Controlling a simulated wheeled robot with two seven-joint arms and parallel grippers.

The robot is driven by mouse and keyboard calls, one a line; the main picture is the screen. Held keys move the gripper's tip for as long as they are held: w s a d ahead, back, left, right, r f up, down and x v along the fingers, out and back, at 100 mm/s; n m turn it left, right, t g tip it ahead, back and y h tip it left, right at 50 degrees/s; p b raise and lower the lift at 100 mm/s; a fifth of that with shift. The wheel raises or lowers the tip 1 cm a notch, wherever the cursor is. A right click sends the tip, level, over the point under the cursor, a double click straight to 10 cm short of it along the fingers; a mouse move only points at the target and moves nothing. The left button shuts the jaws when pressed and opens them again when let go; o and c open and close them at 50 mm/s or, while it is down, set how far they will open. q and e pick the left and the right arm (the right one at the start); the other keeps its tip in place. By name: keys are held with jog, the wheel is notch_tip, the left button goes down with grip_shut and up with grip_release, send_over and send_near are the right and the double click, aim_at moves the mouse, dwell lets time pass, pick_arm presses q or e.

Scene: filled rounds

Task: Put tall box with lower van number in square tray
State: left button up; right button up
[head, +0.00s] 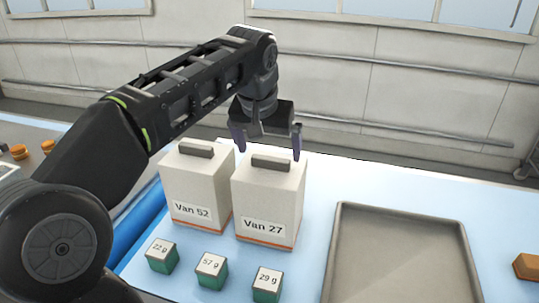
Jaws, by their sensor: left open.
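Two tall white boxes with grey top handles stand upright side by side on the light blue table. The left box (191,187) is labelled Van 52. The right box (264,204) is labelled Van 27. The grey square tray (400,250) lies to the right of the boxes and looks empty. My left gripper (267,150) is open above the Van 27 box, its fingers pointing down on either side of the handle (272,163). I cannot tell whether the fingers touch the box.
Three small green-and-white cubes marked 22 g (162,256), 57 g (211,271) and 29 g (267,284) stand in front of the boxes. A brown block (526,266) is right of the tray. Small orange-brown items (19,152) lie at the far left.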

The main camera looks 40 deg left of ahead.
pick_arm(q)
jog(key=v, duration=0.2)
jog(key=p+v, duration=0.1)
jog(key=v, duration=0.2)
jog(key=shift+s+d+f, duration=0.15)
jog(key=shift+d, duration=0.05)
